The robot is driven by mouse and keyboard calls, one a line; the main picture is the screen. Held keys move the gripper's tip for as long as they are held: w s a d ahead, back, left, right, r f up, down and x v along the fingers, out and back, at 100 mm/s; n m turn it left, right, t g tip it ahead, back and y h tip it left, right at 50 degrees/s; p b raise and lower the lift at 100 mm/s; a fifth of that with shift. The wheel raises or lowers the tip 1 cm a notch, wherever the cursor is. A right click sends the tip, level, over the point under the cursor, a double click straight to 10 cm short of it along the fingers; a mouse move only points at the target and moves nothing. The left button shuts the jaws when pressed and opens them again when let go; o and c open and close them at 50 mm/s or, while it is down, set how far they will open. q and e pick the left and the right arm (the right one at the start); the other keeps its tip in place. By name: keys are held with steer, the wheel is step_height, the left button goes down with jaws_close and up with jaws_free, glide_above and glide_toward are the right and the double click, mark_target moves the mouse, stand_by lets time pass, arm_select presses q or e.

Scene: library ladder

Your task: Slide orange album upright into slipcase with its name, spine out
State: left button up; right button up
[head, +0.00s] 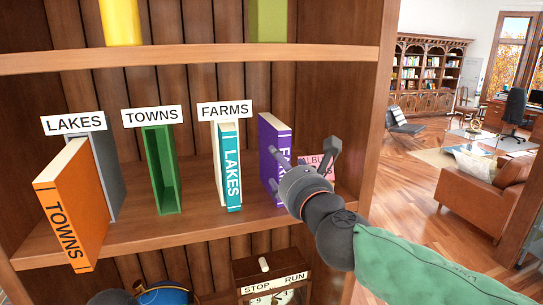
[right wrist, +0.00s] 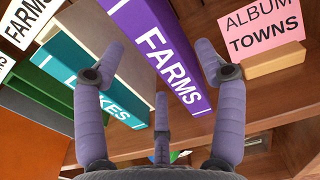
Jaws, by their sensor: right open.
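The orange album (head: 73,208), marked TOWNS on its spine, stands at the left of the shelf, spine outward, at the grey slipcase (head: 108,170) under the LAKES sign; how far inside it sits is unclear. The green slipcase (head: 161,170) under the TOWNS sign (head: 153,115) is open at the front and looks empty. My right gripper (head: 306,155) is open in front of the purple FARMS album (head: 272,160). In the right wrist view that album (right wrist: 165,50) shows beyond and between the spread fingers (right wrist: 160,72), apparently not gripped. My left gripper is not in view.
A teal LAKES album (head: 229,165) stands under the FARMS sign (head: 224,110). A pink card reading ALBUM TOWNS (right wrist: 262,28) stands in a wooden holder (right wrist: 275,62) right of the purple album. An upper shelf (head: 190,58) runs above. A STOP RUN box (head: 275,285) is below.

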steer(key=x, duration=0.8)
steer(key=shift+p, duration=0.4)
steer(key=shift+c, duration=0.5)
steer(key=shift+w+f, duration=0.1)
jaws_close()
